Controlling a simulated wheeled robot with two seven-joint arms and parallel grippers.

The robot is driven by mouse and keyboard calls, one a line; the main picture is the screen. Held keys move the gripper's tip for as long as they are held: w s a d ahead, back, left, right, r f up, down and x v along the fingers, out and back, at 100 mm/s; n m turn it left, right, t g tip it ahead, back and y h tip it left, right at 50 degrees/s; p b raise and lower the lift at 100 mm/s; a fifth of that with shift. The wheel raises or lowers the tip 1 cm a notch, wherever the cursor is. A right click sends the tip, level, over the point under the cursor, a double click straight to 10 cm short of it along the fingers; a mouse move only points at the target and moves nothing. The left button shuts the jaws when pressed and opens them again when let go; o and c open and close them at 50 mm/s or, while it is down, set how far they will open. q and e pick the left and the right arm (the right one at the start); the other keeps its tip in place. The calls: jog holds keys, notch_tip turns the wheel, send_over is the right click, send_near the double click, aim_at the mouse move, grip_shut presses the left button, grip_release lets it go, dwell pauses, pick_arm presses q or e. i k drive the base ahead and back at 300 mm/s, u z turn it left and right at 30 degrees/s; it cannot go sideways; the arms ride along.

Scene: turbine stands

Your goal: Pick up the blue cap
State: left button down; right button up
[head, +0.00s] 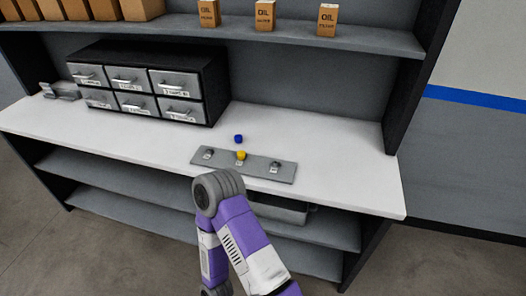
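A small blue cap (238,139) stands on the white counter, just behind a grey plate (258,167). A yellow cap (241,155) sits at the middle of the plate. Small dark fittings (277,166) show at the plate's right end and left end, with small labels by them. A purple and grey arm of mine rises from the bottom of the head view; its grey joint overlaps the counter's front edge below the plate. Neither of my grippers can be seen.
A black cabinet with several grey drawers (128,85) stands at the back left of the counter (340,178). A shelf above holds oil boxes (265,16) and larger cartons. An open drawer or tray (285,212) shows under the counter. The counter's right side is clear.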

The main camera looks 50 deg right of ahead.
aim_at(238, 139)
jog(key=k, duration=0.15)
jog(key=z, duration=1.2)
